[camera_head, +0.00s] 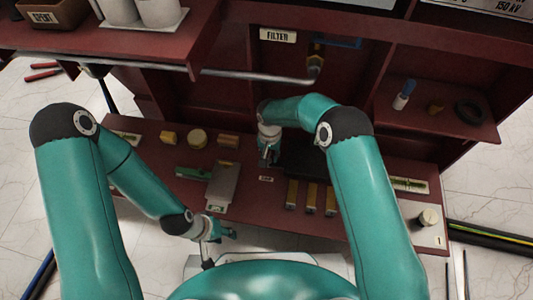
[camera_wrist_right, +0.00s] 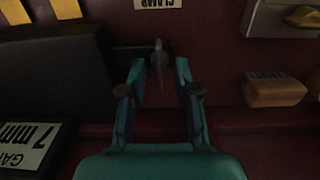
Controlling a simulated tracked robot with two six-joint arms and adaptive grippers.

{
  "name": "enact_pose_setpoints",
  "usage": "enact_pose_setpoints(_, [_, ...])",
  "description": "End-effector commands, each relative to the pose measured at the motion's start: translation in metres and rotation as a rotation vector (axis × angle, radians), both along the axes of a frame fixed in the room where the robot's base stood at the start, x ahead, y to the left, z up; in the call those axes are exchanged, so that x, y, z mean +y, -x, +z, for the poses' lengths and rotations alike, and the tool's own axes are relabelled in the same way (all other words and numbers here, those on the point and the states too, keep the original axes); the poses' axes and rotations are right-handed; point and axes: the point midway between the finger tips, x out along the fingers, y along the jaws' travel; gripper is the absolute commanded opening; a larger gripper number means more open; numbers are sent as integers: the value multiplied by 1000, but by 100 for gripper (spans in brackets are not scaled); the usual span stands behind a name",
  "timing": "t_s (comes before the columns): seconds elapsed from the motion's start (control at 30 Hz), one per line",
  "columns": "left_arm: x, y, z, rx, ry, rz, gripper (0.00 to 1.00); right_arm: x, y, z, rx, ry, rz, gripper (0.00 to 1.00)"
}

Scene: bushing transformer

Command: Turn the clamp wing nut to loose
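My right gripper (camera_wrist_right: 160,75) points at the dark red bench in the right wrist view, its two fingers apart. A thin dark upright piece (camera_wrist_right: 158,58), which looks like the clamp wing nut, shows between the fingertips, with gaps on both sides. The clamp label (camera_wrist_right: 158,3) lies just beyond it, upside down. In the head view my right gripper (camera_head: 267,157) is above the bench, left of a black block; the wing nut cannot be made out there. My left gripper (camera_head: 225,235) hangs at the front bench edge, apart from the clamp; its finger opening is unclear.
A black block (camera_head: 308,158) stands close beside my right gripper. Several yellow-brown bars (camera_head: 311,198) lie in front. A metal rail (camera_head: 255,76) and shelf (camera_head: 440,108) stand behind.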

Motion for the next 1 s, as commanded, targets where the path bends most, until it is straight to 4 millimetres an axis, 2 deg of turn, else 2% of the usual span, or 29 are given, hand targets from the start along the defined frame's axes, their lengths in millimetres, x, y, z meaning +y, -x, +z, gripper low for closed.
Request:
enact_pose_setpoints(0.17, [0, 0, 0, 0, 0, 0, 40, 0, -1, 18, -3, 0, 0, 31])
enact_pose_setpoints(0.6, [0, 0, 0, 0, 0, 0, 40, 0, -3, 100, -4, -1, -1, 31])
enact_pose_setpoints(0.8, [0, 0, 0, 1, 0, 0, 40, 0, -3, 116, -3, 0, 0, 31])
enact_pose_setpoints(1.0, [0, 0, 0, 1, 0, 0, 40, 0, -3, 118, -1, -1, 0, 31])
